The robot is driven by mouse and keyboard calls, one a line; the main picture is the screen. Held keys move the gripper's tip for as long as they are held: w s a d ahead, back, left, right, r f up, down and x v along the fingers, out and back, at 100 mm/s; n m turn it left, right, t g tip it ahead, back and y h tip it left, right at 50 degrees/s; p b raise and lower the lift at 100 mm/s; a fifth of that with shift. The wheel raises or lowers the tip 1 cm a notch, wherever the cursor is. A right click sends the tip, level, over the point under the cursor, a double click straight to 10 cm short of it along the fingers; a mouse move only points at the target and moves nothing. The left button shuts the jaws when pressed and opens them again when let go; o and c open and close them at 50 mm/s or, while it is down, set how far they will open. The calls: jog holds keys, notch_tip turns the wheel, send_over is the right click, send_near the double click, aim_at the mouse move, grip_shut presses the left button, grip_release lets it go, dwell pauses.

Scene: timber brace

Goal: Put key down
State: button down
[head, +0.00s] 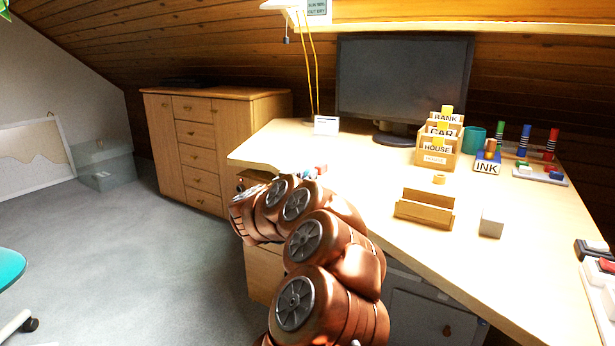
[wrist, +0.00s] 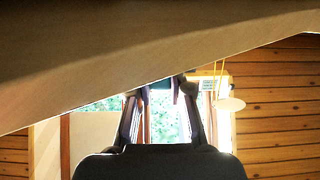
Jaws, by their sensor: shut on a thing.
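In the wrist view, my gripper (wrist: 161,88) has its two fingers reaching up toward a broad pale wooden surface (wrist: 110,65) that fills the top of the picture. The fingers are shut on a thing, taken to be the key. I cannot make out its shape; only a small dark patch shows between the tips.
The desk carries a monitor (head: 403,85), labelled card boxes (head: 434,155), a wooden letter holder (head: 425,207), a grey block (head: 491,222) and an ink box (head: 487,166). The desktop left of the letter holder looks mostly clear. A drawer cabinet (head: 202,140) stands behind at left.

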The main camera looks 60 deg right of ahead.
jog(key=c, duration=1.1)
grip_release()
jog(key=shift+o, duration=0.2)
